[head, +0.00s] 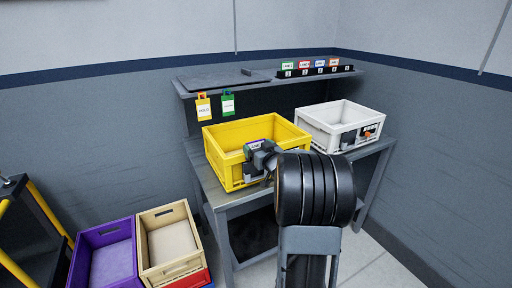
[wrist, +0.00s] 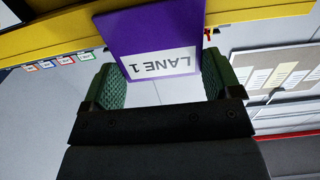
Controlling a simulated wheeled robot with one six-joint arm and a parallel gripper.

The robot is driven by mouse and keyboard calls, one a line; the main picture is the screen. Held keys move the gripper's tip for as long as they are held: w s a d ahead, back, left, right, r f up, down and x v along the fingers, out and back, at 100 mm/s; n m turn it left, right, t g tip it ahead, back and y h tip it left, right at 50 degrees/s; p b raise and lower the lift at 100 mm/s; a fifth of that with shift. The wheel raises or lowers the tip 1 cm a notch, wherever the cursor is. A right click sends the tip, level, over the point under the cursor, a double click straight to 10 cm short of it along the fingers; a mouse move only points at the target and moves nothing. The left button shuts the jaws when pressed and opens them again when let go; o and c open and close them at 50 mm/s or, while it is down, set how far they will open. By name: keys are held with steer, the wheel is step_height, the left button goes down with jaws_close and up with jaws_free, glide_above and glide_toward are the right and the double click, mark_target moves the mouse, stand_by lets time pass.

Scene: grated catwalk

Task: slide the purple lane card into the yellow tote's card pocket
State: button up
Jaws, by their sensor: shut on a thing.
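The yellow tote (head: 222,140) stands on the grey bench, its front side facing me. My gripper (head: 258,151) is at the tote's front, near the upper rim. In the wrist view my gripper (wrist: 163,78) is shut on the purple lane card (wrist: 150,28), which reads "LANE 1" upside down on a white band. The card sticks out beyond the green finger pads, and its purple part overlaps the yellow tote's edge (wrist: 55,42) in the picture. I cannot tell whether it touches the tote. The card pocket is not clear in either view; my arm hides part of the tote's front.
A white tote (head: 322,133) stands to the right on the bench. The shelf (head: 270,82) above holds several lane cards in a black rack (head: 316,72); yellow and green tags hang from its edge. A purple bin (head: 88,238) and a beige bin (head: 178,268) are at lower left.

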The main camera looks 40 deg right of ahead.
step_height(320, 180, down, 5)
steer(key=b, duration=0.3)
steer(key=shift+r, duration=0.15)
steer(key=shift+s+b, duration=0.2)
steer(key=shift+b, duration=0.1)
stand_by(0.7)
stand_by(1.2)
steer(key=shift+f+b, duration=2.1)
steer(key=shift+f, duration=0.1)
steer(key=o, duration=0.7)
steer(key=shift+o, duration=0.2)
steer(key=shift+r, duration=0.15)
